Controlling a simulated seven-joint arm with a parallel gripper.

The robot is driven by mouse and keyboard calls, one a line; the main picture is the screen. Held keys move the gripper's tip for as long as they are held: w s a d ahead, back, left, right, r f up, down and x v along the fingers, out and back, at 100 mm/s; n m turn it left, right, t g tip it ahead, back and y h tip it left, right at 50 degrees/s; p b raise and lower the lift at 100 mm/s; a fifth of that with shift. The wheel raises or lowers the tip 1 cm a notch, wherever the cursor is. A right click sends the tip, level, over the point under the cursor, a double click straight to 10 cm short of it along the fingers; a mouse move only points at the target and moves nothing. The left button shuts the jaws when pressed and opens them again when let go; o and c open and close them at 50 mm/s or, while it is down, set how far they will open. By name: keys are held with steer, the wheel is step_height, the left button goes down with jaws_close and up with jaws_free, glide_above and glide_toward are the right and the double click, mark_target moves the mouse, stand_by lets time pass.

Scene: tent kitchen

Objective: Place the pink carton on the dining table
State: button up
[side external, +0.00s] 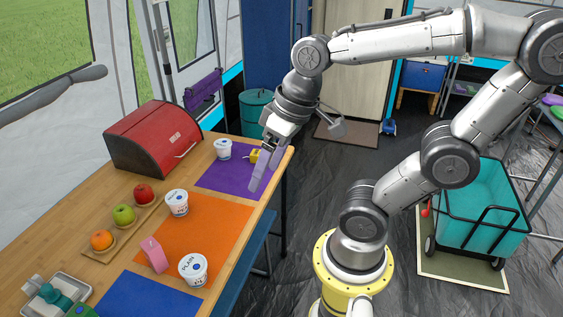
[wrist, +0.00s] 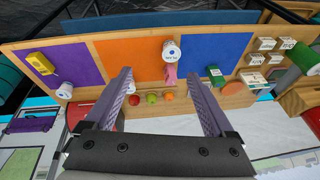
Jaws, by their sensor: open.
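The pink carton (side external: 154,255) rests on the orange mat near its left edge, on the wooden table (side external: 112,187). In the wrist view the pink carton (wrist: 171,74) shows just beyond my fingers, partly beside a white tub. My gripper (side external: 262,172) is open and empty, above the table's right edge near the purple mat, well apart from the carton. In the wrist view its two purple fingers (wrist: 157,77) are spread wide with nothing between them in contact.
White tubs stand on the table (side external: 177,202) (side external: 193,268) (side external: 223,148). A yellow item (side external: 254,156) lies near my gripper. An apple pair and an orange (side external: 102,240) sit on a board. A red bread box (side external: 155,138) stands at the back.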

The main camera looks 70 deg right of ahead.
steer(key=shift+s+d+r+n+t+h, duration=0.15)
steer(key=shift+s+d+n+t+h, duration=0.15)
steer(key=shift+s+t, duration=0.25)
steer(key=shift+s+d+r+n+t+h, duration=0.2)
steer(key=shift+s+d+n+t, duration=0.1)
steer(key=shift+s+n+t, duration=0.25)
